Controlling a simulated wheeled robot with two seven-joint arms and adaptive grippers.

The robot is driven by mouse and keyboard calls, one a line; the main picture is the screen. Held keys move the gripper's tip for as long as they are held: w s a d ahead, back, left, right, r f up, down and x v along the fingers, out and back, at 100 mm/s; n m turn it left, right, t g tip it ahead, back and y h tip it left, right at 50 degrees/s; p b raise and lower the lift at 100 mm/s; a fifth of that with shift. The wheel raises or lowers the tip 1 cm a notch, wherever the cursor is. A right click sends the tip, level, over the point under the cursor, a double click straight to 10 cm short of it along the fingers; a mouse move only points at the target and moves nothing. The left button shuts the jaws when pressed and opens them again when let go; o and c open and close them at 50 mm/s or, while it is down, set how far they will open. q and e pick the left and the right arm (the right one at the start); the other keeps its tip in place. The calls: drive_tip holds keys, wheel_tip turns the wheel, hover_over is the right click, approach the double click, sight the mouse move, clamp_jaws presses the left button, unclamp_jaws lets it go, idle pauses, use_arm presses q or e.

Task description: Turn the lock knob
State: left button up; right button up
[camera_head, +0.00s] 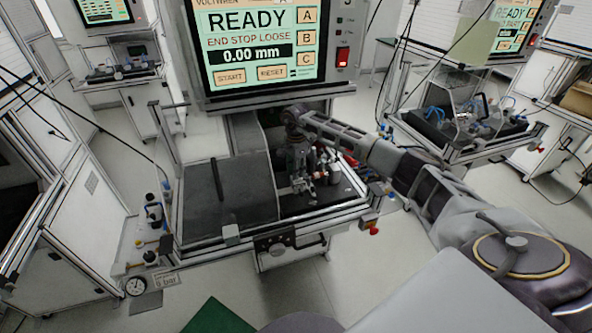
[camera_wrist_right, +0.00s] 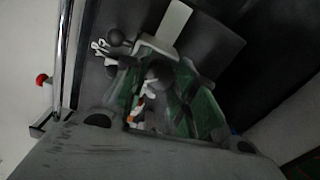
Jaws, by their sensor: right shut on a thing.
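My right gripper (camera_head: 303,183) reaches down over the dark bed of the test bench, below the large screen. In the right wrist view its green-lined fingers (camera_wrist_right: 165,98) close around a dark round knob (camera_wrist_right: 159,75), which looks like the lock knob. The fingers hide much of it, and its turn angle cannot be told. A second dark round knob (camera_wrist_right: 116,37) stands beside the fingers, next to small white parts. The wrist view is dark. My left gripper is not in view.
The screen (camera_head: 262,45) reads READY, END STOP LOOSE and 0.00 mm. A grey cover plate (camera_head: 228,205) lies left of my gripper on the bench. A red knob (camera_head: 374,230) sticks out at the bench's right corner. Other benches stand behind on both sides.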

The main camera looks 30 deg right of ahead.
drive_tip(key=shift+m, duration=0.5)
drive_tip(key=m, duration=0.3)
drive_tip(key=shift+b, duration=0.4)
drive_tip(key=m, duration=0.4)
drive_tip(key=shift+m, duration=0.3)
drive_tip(key=m, duration=0.4)
drive_tip(key=shift+r, duration=0.1)
drive_tip(key=shift+w+m, duration=0.1)
drive_tip(key=shift+m, duration=2.2)
drive_tip(key=o, duration=1.1)
drive_tip(key=shift+c, duration=0.2)
